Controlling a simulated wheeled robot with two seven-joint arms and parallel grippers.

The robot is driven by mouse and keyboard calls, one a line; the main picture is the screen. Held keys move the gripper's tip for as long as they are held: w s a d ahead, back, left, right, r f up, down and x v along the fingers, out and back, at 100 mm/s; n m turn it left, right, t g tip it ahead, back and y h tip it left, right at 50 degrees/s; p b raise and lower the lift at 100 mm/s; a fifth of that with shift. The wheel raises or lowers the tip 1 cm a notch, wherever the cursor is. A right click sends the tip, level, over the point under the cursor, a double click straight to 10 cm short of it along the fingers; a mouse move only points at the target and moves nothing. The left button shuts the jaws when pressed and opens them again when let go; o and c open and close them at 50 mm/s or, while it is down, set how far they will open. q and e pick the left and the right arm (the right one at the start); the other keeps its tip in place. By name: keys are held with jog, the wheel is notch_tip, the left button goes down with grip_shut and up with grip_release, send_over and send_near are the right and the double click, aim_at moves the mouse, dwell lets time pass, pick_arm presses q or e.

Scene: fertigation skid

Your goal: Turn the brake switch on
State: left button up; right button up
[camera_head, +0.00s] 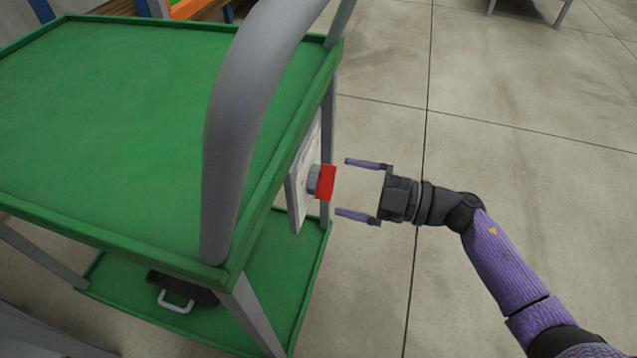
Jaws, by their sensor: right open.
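The brake switch (326,182) is a red knob on a grey base. It sticks out to the right from a pale plate (298,190) on the side of a green cart (110,130). My right gripper (348,188) is open, with its two purple fingers pointing left at the switch. One finger lies above the knob and one below it in the picture. The fingertips look just short of the red knob, and no contact shows. I cannot tell whether the switch is on or off. My left gripper is not in view.
A thick grey handle (240,130) curves over the cart's right edge. A black case (180,288) with a pale handle lies on the lower green shelf (285,290). The concrete floor (500,130) to the right is mostly clear. Other furniture legs show along the top edge.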

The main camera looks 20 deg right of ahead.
aim_at(329, 184)
jog(key=b+x, duration=0.1)
jog(key=x, duration=0.3)
jog(key=shift+a, duration=0.15)
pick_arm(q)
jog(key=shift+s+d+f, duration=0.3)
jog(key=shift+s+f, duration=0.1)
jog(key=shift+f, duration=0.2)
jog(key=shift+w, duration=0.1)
pick_arm(e)
jog(key=c, duration=1)
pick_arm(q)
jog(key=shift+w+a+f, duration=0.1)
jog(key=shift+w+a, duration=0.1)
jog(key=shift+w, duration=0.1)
pick_arm(e)
jog(key=shift+c, duration=0.2)
